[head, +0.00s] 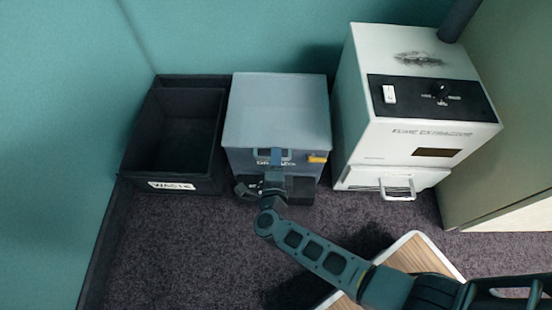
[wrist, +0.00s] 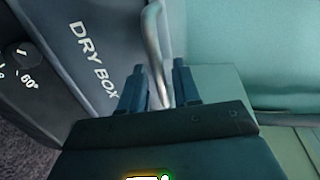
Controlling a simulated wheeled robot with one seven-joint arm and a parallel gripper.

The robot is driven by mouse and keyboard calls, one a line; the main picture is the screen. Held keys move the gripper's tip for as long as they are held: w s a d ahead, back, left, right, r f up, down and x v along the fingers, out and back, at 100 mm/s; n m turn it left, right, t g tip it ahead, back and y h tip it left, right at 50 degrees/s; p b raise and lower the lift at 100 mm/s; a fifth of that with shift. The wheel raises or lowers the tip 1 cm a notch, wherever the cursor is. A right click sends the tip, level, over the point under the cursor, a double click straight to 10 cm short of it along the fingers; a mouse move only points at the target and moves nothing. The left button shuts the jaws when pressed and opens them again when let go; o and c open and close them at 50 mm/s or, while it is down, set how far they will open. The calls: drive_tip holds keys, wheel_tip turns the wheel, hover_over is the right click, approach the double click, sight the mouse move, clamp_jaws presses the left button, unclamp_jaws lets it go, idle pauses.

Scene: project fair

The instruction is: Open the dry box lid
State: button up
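The dry box (head: 308,172) stands on the floor in the middle of the head view. Its grey-blue lid (head: 278,108) lies flat and closed on top. The box's lettered front also shows in the wrist view (wrist: 85,70). My gripper (head: 274,155) is at the front edge of the lid and covers part of the label and front. In the wrist view, the lid's metal handle (wrist: 155,45) passes between my two fingers (wrist: 160,80). The fingers stand apart on either side of it, and I see no clear grip. The handle is mostly hidden in the head view.
A black waste bin (head: 160,178) stands close to the left of the box. A white fume extractor (head: 400,140) stands close to its right. A teal wall (head: 240,35) is behind. A wood-topped surface (head: 415,255) lies under my arm, with carpet (head: 180,250) free in front.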

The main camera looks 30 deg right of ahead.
drive_tip(key=shift+w+d, duration=0.15)
drive_tip(key=shift+w, duration=0.05)
clamp_jaws()
idle(0.5)
